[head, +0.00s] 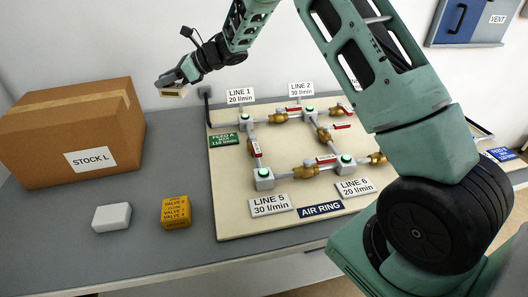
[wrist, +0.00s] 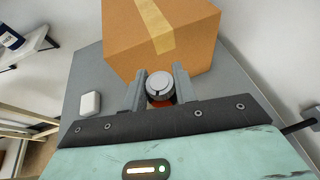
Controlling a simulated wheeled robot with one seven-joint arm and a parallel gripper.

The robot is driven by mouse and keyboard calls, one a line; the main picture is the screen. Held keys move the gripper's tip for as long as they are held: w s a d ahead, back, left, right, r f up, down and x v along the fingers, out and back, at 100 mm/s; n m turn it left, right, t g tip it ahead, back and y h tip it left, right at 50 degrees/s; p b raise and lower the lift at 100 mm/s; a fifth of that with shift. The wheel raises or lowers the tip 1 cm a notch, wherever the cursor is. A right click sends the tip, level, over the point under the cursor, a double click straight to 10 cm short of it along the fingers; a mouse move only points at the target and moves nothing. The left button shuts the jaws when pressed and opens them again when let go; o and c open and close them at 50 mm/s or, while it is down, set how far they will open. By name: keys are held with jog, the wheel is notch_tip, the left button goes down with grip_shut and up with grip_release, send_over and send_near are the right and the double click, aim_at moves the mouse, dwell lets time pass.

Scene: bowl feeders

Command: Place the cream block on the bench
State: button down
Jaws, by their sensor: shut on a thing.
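My gripper (head: 172,88) is raised above the back of the bench (head: 80,265), to the right of the cardboard box. It is shut on a small piece. In the wrist view this piece (wrist: 160,86) shows a round pale grey top with a reddish-brown part below, between the two fingers. In the head view only a thin tan-cream edge of it shows, so I cannot tell whether it is the cream block. A white block (head: 112,217) lies on the bench in front of the box; it also shows in the wrist view (wrist: 90,103).
The cardboard box (head: 40,150) marked STOCK L fills the bench's left back. A yellow block (head: 176,212) with writing stands right of the white block. The beige board (head: 232,215) with pipes and red-handled valves covers the middle. Grey bench is clear around the two blocks.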

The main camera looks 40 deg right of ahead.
notch_tip(320, 180, down, 9)
jog(key=b, duration=0.8)
jog(key=shift+r, duration=0.15)
jog(key=shift+a, duration=0.1)
notch_tip(320, 180, down, 10)
jog(key=shift+r, duration=0.1)
jog(key=c, duration=1.1)
grip_release()
